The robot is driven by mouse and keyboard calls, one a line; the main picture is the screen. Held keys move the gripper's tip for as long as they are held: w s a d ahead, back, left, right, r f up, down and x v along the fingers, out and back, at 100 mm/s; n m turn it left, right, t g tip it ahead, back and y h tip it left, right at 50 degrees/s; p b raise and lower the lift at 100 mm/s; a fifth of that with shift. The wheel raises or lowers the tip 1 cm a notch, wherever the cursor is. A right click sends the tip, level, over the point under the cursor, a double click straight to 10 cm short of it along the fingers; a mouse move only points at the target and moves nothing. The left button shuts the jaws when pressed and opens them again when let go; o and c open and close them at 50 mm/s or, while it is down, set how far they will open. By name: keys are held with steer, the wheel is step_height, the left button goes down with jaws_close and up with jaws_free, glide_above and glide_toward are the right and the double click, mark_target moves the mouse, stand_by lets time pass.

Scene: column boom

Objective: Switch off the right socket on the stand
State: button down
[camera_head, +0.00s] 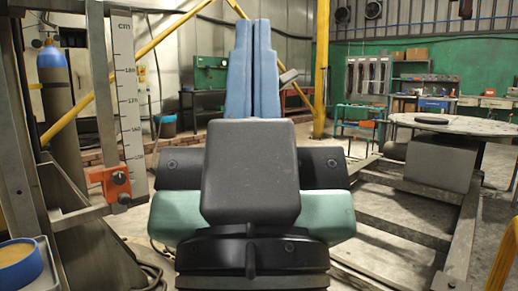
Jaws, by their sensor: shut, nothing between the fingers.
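No socket or socket stand can be made out in the head view. My own arm fills the middle of the picture, with dark, green and blue links rising from the bottom centre. No gripper fingers can be made out. The arm hides part of the floor and the area straight behind it.
At the left are a metal post, a white ruler board (130,95) marked cm, an orange clamp (110,183) and a gas cylinder (60,110). A blue bowl (18,267) sits bottom left. A round table (455,125) and a floor frame (405,232) lie right.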

step_height(320, 180, up, 46)
steer(key=p, duration=4.3)
steer(key=shift+w+a+r, duration=0.1)
steer(key=shift+w, duration=0.05)
